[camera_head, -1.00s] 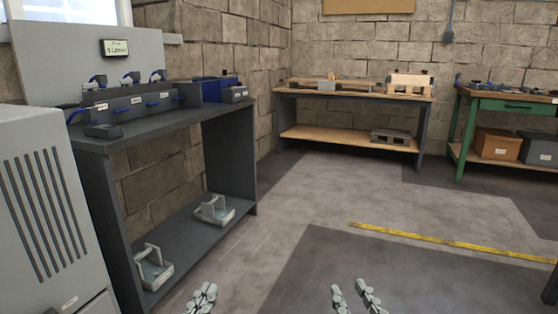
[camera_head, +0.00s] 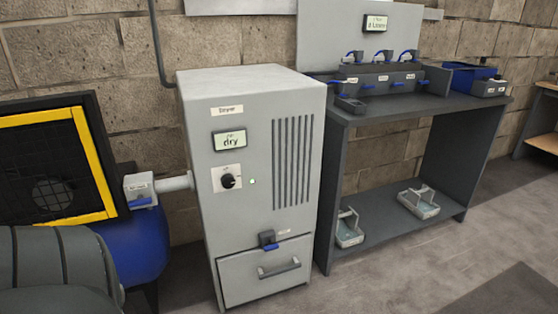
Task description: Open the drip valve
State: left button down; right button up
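Another valve body with a blue handle (camera_head: 141,191) is on the pipe left of the cabinet. More blue-handled valves (camera_head: 382,56) line the grey manifold on the dark bench. Neither of my grippers is in view.
The cabinet has a "dry" display (camera_head: 230,141) and a black knob (camera_head: 228,181). A blue tank (camera_head: 135,245) and a yellow-framed black grille (camera_head: 100,165) stand at left. The dark bench (camera_head: 352,115) stands right of the cabinet, with two trays below. Floor is clear at lower right.

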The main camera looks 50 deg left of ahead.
aim_at(270, 246)
jog(key=u, duration=1.7)
jog(key=i+l, duration=0.15)
jog(key=l, duration=0.25)
jog(key=i+l, duration=0.1)
jog(key=l, duration=0.35)
jog(key=i+l, duration=0.15)
jog(key=l, duration=0.25)
jog(key=i+l, duration=0.15)
jog(key=l, duration=0.3)
jog(key=u, duration=0.05)
